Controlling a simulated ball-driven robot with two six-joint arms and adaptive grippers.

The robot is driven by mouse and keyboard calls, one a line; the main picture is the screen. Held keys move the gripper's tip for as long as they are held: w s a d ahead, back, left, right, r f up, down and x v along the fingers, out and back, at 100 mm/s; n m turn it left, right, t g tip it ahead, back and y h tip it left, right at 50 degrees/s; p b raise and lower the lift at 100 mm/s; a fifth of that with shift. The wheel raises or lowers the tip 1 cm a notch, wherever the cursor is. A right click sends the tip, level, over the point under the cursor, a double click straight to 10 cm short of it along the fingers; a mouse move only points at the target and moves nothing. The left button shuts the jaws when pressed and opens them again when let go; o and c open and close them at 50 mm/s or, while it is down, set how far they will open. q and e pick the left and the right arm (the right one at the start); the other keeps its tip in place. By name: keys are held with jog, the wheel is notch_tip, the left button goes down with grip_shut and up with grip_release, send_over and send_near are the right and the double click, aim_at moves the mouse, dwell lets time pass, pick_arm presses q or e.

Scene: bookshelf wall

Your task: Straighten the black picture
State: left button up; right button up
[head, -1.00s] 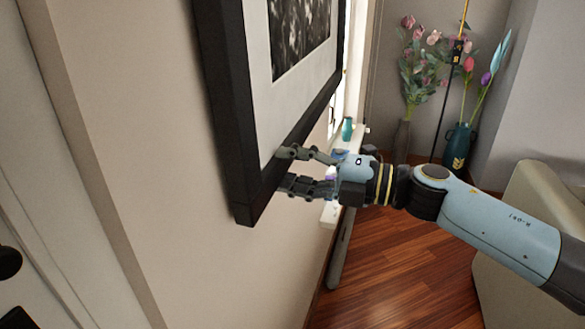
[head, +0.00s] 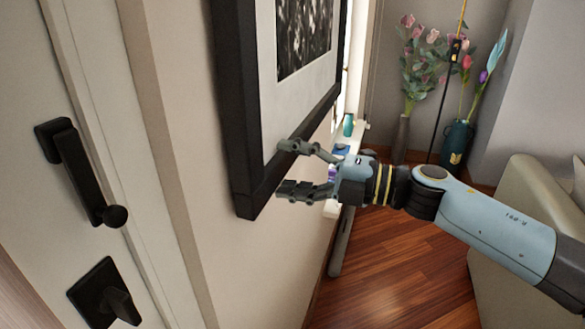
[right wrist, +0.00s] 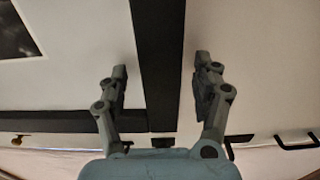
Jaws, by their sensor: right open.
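The black picture (head: 232,110) hangs on the wall at the left of centre in the head view, seen at a steep angle. It has a thick black frame, a white mat and a dark photo. My right gripper (head: 288,168) is open in front of its lower part, near the bottom corner. In the right wrist view my right gripper (right wrist: 161,66) has a finger on each side of the black picture's side bar (right wrist: 158,50), with the corner below. I see gaps beside both fingers; contact with the frame cannot be told. The picture's tilt is hard to judge. My left gripper is not in view.
A door with a black handle (head: 85,175) and a lock knob (head: 103,293) is at the left. A narrow white ledge (head: 331,209) lies behind my gripper. Vases of flowers (head: 400,140) stand in the far corner. A beige sofa (head: 510,240) is at the right.

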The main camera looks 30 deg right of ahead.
jog(key=shift+d, duration=0.1)
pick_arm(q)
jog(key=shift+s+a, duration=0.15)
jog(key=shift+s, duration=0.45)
pick_arm(e)
jog(key=v, duration=1.2)
